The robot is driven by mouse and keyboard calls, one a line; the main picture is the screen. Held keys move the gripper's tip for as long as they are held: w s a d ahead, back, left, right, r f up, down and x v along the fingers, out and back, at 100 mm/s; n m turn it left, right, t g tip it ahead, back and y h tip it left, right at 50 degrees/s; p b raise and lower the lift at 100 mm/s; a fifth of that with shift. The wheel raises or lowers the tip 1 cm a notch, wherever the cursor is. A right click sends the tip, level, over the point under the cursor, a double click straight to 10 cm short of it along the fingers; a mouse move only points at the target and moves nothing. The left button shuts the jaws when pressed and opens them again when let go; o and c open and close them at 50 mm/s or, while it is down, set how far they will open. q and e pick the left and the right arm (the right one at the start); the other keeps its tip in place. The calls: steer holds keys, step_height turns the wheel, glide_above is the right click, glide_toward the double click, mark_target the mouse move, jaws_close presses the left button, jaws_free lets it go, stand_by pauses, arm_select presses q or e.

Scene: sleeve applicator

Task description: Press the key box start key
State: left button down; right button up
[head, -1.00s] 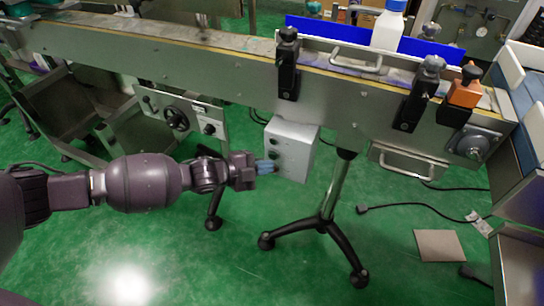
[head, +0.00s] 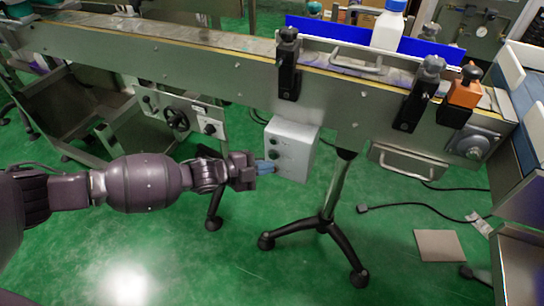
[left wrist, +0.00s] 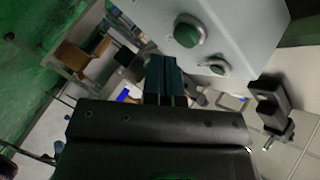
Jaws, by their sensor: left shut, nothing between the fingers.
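The key box (head: 294,147) is a light grey box hung below the conveyor, with dark round keys on its left face. It also fills the top right of the left wrist view (left wrist: 245,25), with a large green round key (left wrist: 188,31) and a smaller dark knob (left wrist: 219,67) below it. My left gripper (head: 266,167) is shut and empty, its blue fingertips at the lower left edge of the box. In the left wrist view its fingertips (left wrist: 165,68) point up just below the green key; contact cannot be told. My right gripper is not in view.
The conveyor (head: 230,68) runs across above the box and carries a white bottle (head: 388,28). A control panel with a handwheel (head: 177,118) is left of the box. A tripod stand (head: 325,226) is below right.

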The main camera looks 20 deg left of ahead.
arm_select(q)
steer(key=shift+w, duration=0.15)
stand_by(0.4)
steer(key=shift+w, duration=0.3)
